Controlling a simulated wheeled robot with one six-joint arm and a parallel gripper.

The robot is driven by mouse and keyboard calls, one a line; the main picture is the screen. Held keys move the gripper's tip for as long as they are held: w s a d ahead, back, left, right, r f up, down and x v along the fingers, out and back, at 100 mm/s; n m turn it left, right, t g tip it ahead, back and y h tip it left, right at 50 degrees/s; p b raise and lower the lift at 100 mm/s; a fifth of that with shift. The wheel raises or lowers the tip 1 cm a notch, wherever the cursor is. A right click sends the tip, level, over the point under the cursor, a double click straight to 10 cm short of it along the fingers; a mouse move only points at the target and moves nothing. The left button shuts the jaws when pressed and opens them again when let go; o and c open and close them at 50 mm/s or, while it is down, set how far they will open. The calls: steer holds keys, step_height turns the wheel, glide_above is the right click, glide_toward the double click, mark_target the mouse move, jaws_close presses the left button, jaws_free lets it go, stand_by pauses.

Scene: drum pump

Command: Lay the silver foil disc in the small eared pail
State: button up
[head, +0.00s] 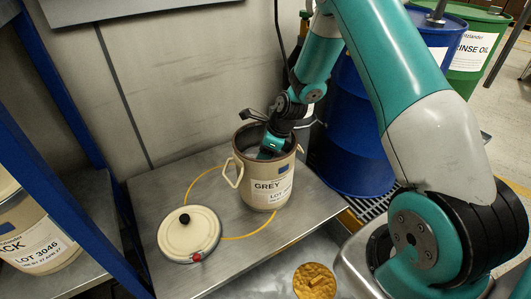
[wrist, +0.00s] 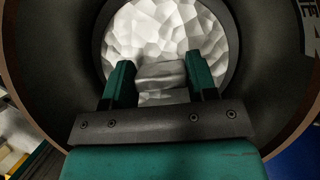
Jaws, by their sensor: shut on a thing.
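In the wrist view the dark inner wall of the pail (wrist: 262,75) surrounds my gripper (wrist: 159,72). The silver foil disc (wrist: 165,30), pale and faceted, lies ahead of the fingers inside the pail. The fingers are shut on its raised block-like grip. Whether the disc touches the bottom, I cannot tell.
A cream lid (head: 189,232) with a black knob lies left of the pail, over a yellow ring line. A gold foil disc (head: 315,281) is at the front. A blue shelf frame (head: 60,165) with another pail (head: 35,240) is left.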

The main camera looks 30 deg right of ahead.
steer(key=o, duration=0.9)
